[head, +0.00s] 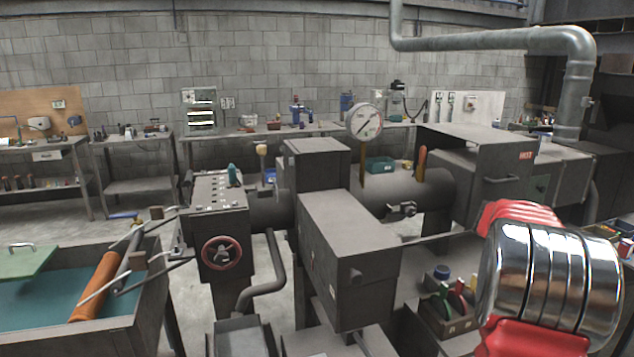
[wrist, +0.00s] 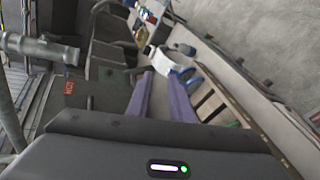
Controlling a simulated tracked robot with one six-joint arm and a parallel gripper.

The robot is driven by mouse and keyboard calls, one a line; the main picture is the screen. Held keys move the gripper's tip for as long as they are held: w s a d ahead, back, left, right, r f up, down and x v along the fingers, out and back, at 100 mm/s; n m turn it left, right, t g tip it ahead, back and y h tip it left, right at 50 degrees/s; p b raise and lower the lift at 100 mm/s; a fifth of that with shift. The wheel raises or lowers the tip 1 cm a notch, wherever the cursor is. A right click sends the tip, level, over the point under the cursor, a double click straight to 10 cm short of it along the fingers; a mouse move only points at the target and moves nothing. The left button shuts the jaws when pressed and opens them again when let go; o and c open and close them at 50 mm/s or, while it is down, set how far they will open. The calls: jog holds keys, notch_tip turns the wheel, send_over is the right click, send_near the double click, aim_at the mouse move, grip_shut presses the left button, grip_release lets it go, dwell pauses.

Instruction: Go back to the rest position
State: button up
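My gripper (wrist: 160,74) shows in the wrist view as two long purple-grey fingers reaching up from a dark housing. The fingers stand apart with a gap between them. I see nothing held in the gap. White and blue items lie beyond the fingertips, and I cannot tell how far off they are. In the head view, the chrome and red part of my own arm fills the lower right. My fingers do not show there.
A dark machine with a red handwheel (head: 222,253), a pipe and a pressure gauge (head: 364,121) stands in the middle. A tank of teal liquid (head: 35,310) is at left. A small bin of coloured tools (head: 447,318) lies close to my arm. Workbenches line the back wall.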

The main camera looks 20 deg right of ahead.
jog(key=s+a+f+m+y, duration=0.2)
jog(key=a+y, duration=0.1)
jog(key=a, duration=1)
jog(key=s+a+f+m+y, duration=0.2)
jog(key=a+m, duration=0.1)
jog(key=a, duration=0.9)
jog(key=s+a+f+m+y, duration=0.2)
jog(key=a+f+y, duration=0.1)
jog(key=a, duration=1)
jog(key=s+a+n+t+y, duration=0.1)
jog(key=s+a, duration=0.2)
jog(key=a, duration=0.6)
jog(key=s+a+r+t+y, duration=0.1)
jog(key=s+a+y, duration=0.1)
jog(key=a, duration=0.7)
jog(key=s+a+r+n+t+y, duration=0.1)
jog(key=s+a, duration=0.3)
jog(key=a, duration=0.5)
jog(key=shift+a+r+n+t+y, duration=0.15)
jog(key=shift+a+n+t+y, duration=0.2)
jog(key=shift+t, duration=0.25)
jog(key=shift+d, duration=0.1)
